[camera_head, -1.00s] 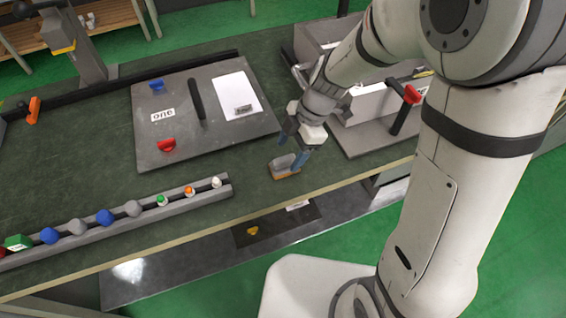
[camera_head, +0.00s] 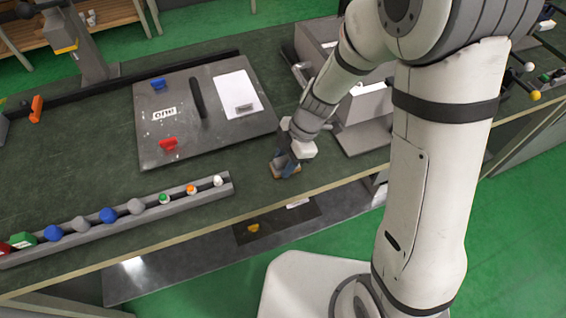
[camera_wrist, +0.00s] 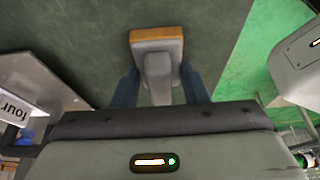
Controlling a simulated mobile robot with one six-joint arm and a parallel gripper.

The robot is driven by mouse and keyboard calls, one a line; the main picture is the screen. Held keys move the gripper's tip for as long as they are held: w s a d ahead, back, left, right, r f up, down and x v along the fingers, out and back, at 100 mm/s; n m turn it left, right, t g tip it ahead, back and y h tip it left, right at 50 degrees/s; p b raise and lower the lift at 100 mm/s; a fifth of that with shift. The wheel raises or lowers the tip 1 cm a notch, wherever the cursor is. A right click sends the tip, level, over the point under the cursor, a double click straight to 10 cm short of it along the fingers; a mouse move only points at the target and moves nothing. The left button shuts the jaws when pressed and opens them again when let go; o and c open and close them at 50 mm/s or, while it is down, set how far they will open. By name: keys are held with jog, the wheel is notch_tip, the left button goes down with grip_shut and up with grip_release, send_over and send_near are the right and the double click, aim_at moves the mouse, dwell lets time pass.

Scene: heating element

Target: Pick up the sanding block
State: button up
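The sanding block (camera_head: 280,174) sits on the dark green bench top near its front edge. In the wrist view the sanding block (camera_wrist: 157,42) shows an orange-brown base and a grey handle that points toward my gripper. My gripper (camera_head: 288,166) is down at the block and covers part of it in the head view. In the wrist view the two blue fingers of my gripper (camera_wrist: 160,88) stand one on each side of the grey handle. A gap shows on both sides, so the gripper looks open.
A grey panel (camera_head: 230,128) with a paper, a black handle and red and blue parts lies left of my arm. A rail (camera_head: 120,222) with several coloured knobs runs along the front left. Grey boxes (camera_head: 366,104) stand behind my forearm.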

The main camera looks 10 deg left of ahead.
aim_at(285, 158)
jog(key=c, duration=0.5)
jog(key=shift+r, duration=0.1)
notch_tip(285, 158, up, 10)
jog(key=shift+f+b, duration=0.1)
jog(key=shift+b, duration=0.25)
